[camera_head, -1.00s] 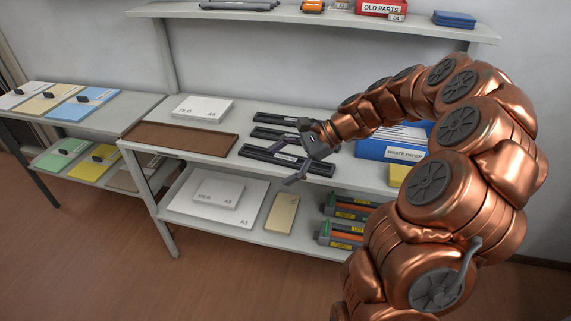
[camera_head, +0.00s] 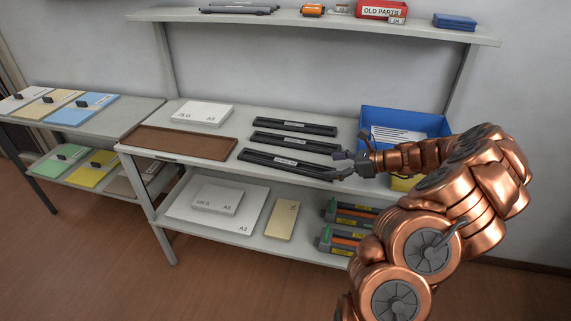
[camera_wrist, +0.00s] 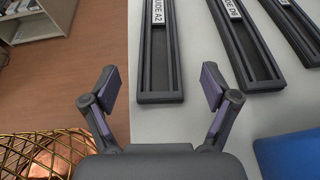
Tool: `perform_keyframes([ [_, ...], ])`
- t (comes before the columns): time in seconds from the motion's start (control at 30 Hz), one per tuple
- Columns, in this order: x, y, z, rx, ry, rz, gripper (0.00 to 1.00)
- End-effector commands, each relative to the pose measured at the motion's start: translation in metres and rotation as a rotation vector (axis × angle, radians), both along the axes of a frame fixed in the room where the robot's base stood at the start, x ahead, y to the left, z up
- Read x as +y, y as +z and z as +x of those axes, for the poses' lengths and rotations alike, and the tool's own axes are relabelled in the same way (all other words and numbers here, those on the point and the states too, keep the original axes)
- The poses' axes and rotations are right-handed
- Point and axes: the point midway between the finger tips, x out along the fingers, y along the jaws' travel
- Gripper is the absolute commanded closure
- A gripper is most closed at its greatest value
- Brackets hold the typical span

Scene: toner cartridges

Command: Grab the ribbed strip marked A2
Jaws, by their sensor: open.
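The ribbed strip marked A2 (camera_wrist: 160,60) is a long dark strip with a white label. It lies at the front of the shelf's top, nearest of three such strips in the head view (camera_head: 270,158). My gripper (camera_head: 338,166) is open and empty at the right end of the strips. In the wrist view my gripper (camera_wrist: 159,80) has the near end of the A2 strip showing between its spread fingers. I cannot tell how high the fingers are above it.
The middle strip (camera_wrist: 245,50) lies close beside it, with the rear strip (camera_head: 295,127) behind. A blue bin (camera_head: 400,118) stands behind my arm. A brown tray (camera_head: 180,143) lies to the left. The shelf's front edge is near the A2 strip.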

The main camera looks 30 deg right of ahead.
Motion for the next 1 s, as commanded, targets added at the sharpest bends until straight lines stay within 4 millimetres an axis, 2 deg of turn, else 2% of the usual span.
perform_keyframes([
  [0.33,0.027,-0.019,0.026,0.001,0.003,-0.001,0.14],
  [0.63,0.031,-0.022,0.031,0.0,0.0,-0.003,0.14],
  [1.0,0.031,-0.022,0.031,0.0,0.0,-0.003,0.52],
])
